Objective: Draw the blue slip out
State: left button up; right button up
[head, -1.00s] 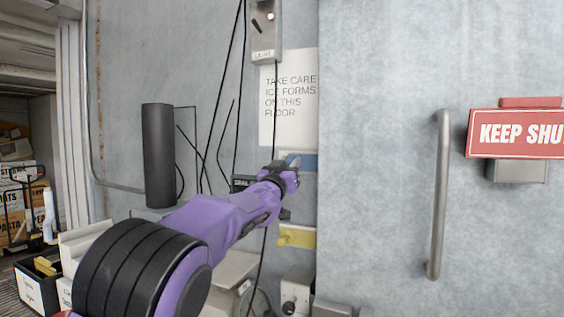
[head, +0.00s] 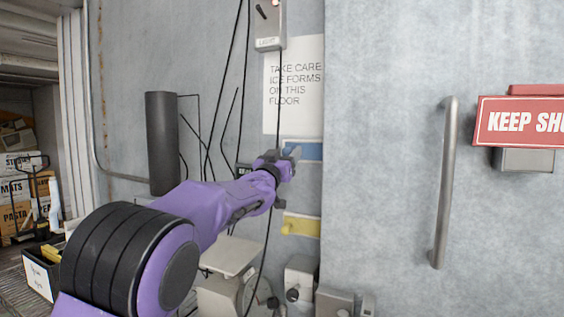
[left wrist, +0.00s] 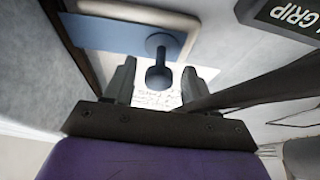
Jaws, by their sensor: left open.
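The blue slip (head: 310,151) sits in a pale holder on the grey wall, under a paper notice. My right gripper is not in view.
A yellow slip (head: 302,225) is on the wall below. A metal door with a vertical handle (head: 444,182) and a red sign (head: 522,121) is at right. Black cables hang beside my left arm. A scale (head: 228,280) and small boxes stand below.

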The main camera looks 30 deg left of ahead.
pick_arm(q)
jog(key=b+v, duration=0.4)
jog(key=v, duration=0.5)
jog(key=shift+s+f+b, duration=0.2)
jog(key=shift+s+b, duration=0.1)
jog(key=shift+s, duration=0.05)
